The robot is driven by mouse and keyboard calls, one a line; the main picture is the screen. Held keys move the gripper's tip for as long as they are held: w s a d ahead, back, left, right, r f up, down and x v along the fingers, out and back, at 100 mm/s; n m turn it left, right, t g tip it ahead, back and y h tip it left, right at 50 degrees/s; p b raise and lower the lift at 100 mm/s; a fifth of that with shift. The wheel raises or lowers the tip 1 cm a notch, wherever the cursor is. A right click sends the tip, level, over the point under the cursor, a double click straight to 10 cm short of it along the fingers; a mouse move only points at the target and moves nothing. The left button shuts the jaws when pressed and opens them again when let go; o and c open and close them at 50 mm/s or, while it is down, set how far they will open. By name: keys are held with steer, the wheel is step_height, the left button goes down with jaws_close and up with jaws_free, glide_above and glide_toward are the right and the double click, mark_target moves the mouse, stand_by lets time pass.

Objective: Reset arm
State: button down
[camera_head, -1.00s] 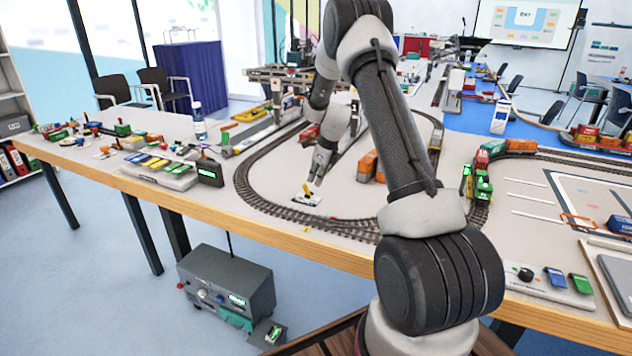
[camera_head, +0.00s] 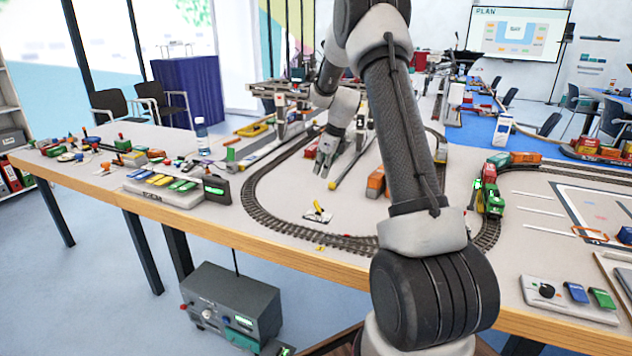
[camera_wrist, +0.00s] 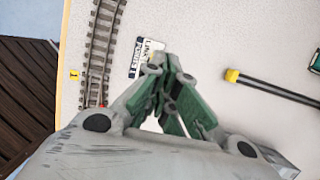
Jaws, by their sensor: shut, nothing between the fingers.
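My gripper (camera_head: 322,170) hangs above the table (camera_head: 275,210), inside the loop of model railway track (camera_head: 262,212). Its fingers are together and hold nothing. In the wrist view the gripper (camera_wrist: 165,62) has its green-sided fingers closed to a point over the pale table top. A small switch plate (camera_head: 317,216) with a yellow lever lies on the table below the fingertips, apart from them. It also shows in the wrist view, beyond the fingertips, as a labelled plate (camera_wrist: 148,48).
A rod with a yellow end (camera_head: 334,184) lies right of the gripper. Orange wagons (camera_head: 376,182) are partly hidden behind my arm. A green locomotive (camera_head: 490,195) stands further right. A button panel (camera_head: 165,185) and a water bottle (camera_head: 202,135) are at left.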

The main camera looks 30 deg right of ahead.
steer(key=shift+r, duration=0.5)
steer(key=s+f+n+g, duration=0.2)
steer(key=s+n, duration=0.4)
steer(key=n, duration=0.3)
steer(key=s+a+r+n+t, duration=0.1)
steer(key=s+a+r+n, duration=0.2)
steer(key=s+r+n, duration=0.3)
steer(key=s+a+r+n+t+h, duration=0.1)
steer(key=s+a+r+n, duration=0.3)
steer(key=s, duration=1.2)
steer(key=s+a+r+n+t+h, duration=0.1)
steer(key=s+a+r+n, duration=0.3)
steer(key=s+r+n, duration=0.5)
steer(key=shift+s+a+t, duration=0.25)
steer(key=shift+s+t, duration=0.15)
steer(key=shift+s, duration=0.95)
